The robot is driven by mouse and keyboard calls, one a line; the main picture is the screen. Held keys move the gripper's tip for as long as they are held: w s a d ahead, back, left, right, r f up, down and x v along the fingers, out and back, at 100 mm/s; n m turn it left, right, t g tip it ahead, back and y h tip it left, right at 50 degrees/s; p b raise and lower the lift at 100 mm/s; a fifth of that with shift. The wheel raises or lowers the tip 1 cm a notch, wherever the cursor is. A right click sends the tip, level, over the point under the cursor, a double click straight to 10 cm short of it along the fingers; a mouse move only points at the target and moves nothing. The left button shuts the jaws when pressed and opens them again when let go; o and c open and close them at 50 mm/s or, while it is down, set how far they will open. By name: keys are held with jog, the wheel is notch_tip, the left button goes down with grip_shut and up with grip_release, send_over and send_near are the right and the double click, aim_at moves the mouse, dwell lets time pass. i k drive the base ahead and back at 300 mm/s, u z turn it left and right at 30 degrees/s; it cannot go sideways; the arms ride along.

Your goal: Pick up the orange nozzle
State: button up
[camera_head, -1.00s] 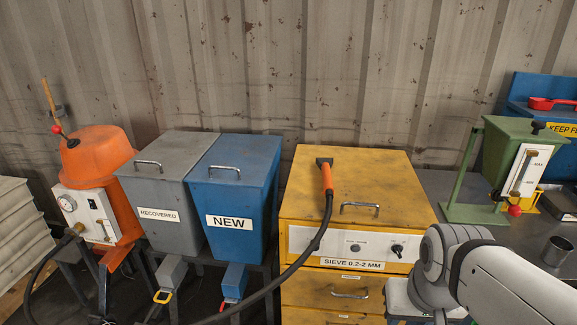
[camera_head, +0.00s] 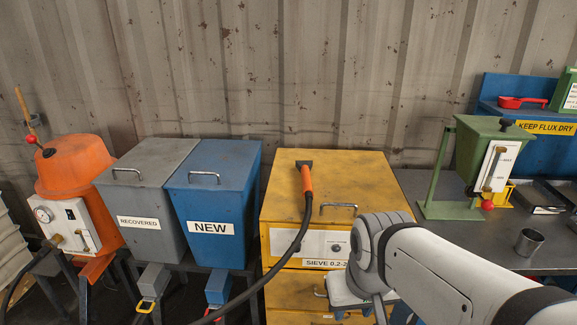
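The orange nozzle (camera_head: 306,179) lies on top of the yellow sieve cabinet (camera_head: 350,177), near its left side. It has a dark flat head at the back and a black hose (camera_head: 284,262) that runs from its front end over the cabinet edge, down and left. My white arm reaches in from the lower right, in front of the cabinet's right part. My gripper is not visible; the arm's near end shows only pale joints, low in the picture and apart from the nozzle.
A grey RECOVERED bin (camera_head: 140,194) and a blue NEW bin (camera_head: 212,198) stand left of the cabinet. An orange machine (camera_head: 75,166) stands far left. At right, a metal table (camera_head: 451,239) holds a green hopper (camera_head: 478,150) and a metal cup (camera_head: 529,241). A corrugated wall closes the back.

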aim_at(305, 167)
jog(key=i, duration=0.95)
jog(key=u, duration=0.05)
